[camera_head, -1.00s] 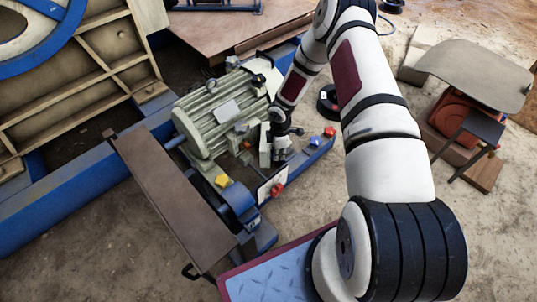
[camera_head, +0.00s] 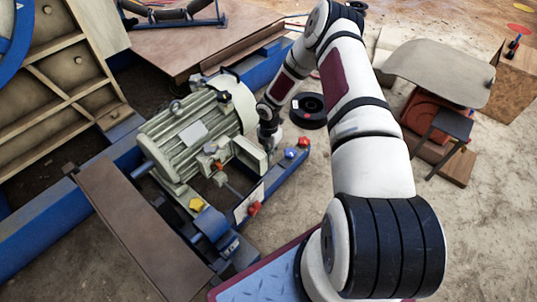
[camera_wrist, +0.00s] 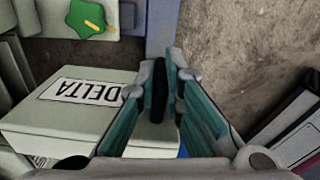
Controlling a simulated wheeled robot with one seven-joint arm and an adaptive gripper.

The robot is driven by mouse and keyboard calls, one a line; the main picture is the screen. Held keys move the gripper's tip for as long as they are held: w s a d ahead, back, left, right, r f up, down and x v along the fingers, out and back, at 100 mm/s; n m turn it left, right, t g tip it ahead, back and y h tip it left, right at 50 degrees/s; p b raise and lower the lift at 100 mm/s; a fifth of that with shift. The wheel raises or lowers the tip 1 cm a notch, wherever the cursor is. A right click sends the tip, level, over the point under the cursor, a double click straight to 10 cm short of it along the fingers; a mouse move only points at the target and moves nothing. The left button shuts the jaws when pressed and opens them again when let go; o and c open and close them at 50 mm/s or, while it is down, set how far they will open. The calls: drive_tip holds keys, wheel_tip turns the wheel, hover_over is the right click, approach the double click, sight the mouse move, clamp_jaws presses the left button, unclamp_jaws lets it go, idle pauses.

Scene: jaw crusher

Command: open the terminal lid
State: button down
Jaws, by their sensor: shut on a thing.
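The grey-green motor (camera_head: 190,130) lies at the left of the head view. The pale terminal box (camera_head: 250,155) sits on its right side. In the wrist view a pale lid-like panel (camera_wrist: 40,125) with a white DELTA label (camera_wrist: 85,91) lies left of my gripper; I cannot tell how far it is open. My gripper (camera_wrist: 172,75) has its teal-padded fingers around a narrow black piece (camera_wrist: 158,92) at the panel's right edge. In the head view my gripper (camera_head: 268,140) is at the box, its fingers too small to make out.
Yellow (camera_head: 197,204), red (camera_head: 254,208) and blue (camera_head: 290,153) knobs stand near the blue rail by the motor. A black ring-shaped thing (camera_head: 309,111) lies on the ground behind the gripper. A brown beam (camera_head: 135,225) runs in front of the motor. Bare ground lies right of the rail.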

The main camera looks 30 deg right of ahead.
drive_tip(key=shift+w+d, duration=0.15)
drive_tip(key=shift+d, duration=0.25)
drive_tip(key=c, duration=1.7)
unclamp_jaws()
drive_tip(key=shift+w, duration=0.1)
drive_tip(key=shift+r, duration=0.1)
wheel_tip(320, 180, up, 12)
drive_tip(key=shift+f, duration=0.1)
